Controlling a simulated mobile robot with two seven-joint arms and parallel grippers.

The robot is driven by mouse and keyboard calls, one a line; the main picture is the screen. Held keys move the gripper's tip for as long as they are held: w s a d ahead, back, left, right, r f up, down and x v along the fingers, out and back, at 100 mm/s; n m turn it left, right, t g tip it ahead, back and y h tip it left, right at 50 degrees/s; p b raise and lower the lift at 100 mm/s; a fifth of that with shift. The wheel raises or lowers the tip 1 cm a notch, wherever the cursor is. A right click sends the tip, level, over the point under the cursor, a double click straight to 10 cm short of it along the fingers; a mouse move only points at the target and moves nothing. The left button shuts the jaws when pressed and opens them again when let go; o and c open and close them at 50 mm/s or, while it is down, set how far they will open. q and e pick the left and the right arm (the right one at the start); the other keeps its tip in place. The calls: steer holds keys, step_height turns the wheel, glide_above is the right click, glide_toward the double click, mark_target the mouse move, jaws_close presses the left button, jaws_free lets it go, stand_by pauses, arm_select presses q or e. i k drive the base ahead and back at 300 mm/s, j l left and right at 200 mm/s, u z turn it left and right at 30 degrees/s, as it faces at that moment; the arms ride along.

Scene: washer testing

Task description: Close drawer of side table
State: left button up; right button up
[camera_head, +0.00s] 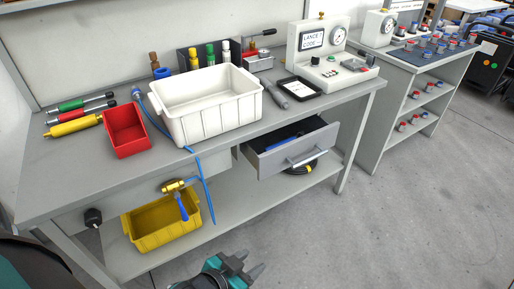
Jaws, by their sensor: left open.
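The drawer (299,161) of the grey side table (70,172) is pulled out, with its grey front and light bar handle (307,158) facing me. A blue item lies inside it. My left gripper (251,264) is at the bottom edge of the view, in front of and below the drawer and apart from it. Its two fingers are spread with nothing between them. My right gripper is out of view.
A white bin (205,112), a red bin (125,136) and a gauge box (320,62) stand on the tabletop. A yellow bin (160,226) sits on the lower shelf. A blue tube and a brass valve (175,186) hang at the table's front.

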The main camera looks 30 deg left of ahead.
mark_target(320, 136)
steer(key=u, duration=0.55)
steer(key=i+u, duration=0.2)
steer(key=i, duration=0.85)
